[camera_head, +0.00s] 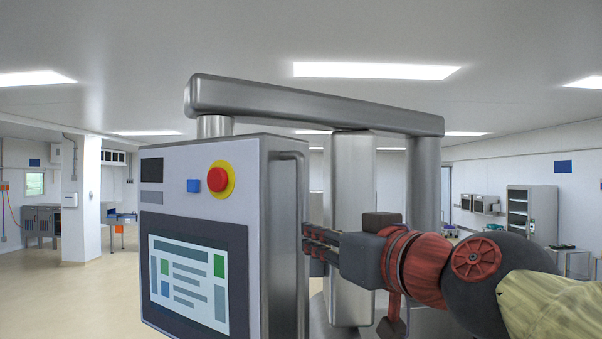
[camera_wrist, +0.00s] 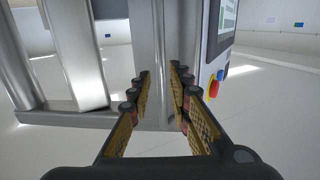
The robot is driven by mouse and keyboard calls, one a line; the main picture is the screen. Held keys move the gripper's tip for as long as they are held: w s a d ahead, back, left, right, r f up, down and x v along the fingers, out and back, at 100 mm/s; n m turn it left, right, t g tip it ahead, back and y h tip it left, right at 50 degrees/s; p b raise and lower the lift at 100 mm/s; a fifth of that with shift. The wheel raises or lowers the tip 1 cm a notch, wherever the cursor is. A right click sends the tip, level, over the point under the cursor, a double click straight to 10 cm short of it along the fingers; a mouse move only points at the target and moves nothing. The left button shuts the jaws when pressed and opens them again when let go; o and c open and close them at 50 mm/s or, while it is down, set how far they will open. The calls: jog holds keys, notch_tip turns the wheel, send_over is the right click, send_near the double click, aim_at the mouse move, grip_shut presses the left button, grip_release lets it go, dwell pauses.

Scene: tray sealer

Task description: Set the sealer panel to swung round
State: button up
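The sealer panel (camera_head: 196,185) is a grey box with a screen, a blue button and a red emergency stop on a yellow ring. It hangs upright under a metal overhead arm (camera_head: 310,105), its face turned to the left front. A vertical bar handle (camera_head: 304,190) runs down its right side. My gripper (camera_head: 307,243) comes from the right, with its fingertips at this handle. In the wrist view the fingers (camera_wrist: 160,82) stand apart, with bare metal showing behind the gap. The panel's face shows at the upper right there.
A thick metal column (camera_head: 351,190) stands behind my gripper, and a post (camera_head: 424,185) carries the overhead arm further right. The floor (camera_head: 75,300) left of the panel is clear. A white pillar (camera_head: 82,200) and benches stand far off left; a cabinet (camera_head: 532,210) stands far right.

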aim_at(303, 207)
jog(key=w+a+r+p, duration=0.1)
jog(key=w, duration=0.1)
jog(key=w+a+r+p, duration=0.1)
jog(key=w, duration=0.2)
jog(key=w+a+r+p, duration=0.1)
jog(key=w+r, duration=0.1)
jog(key=shift+w+a, duration=0.1)
jog(key=shift+w, duration=0.2)
jog(key=shift+c, duration=0.2)
jog(key=c, duration=0.4)
grip_shut()
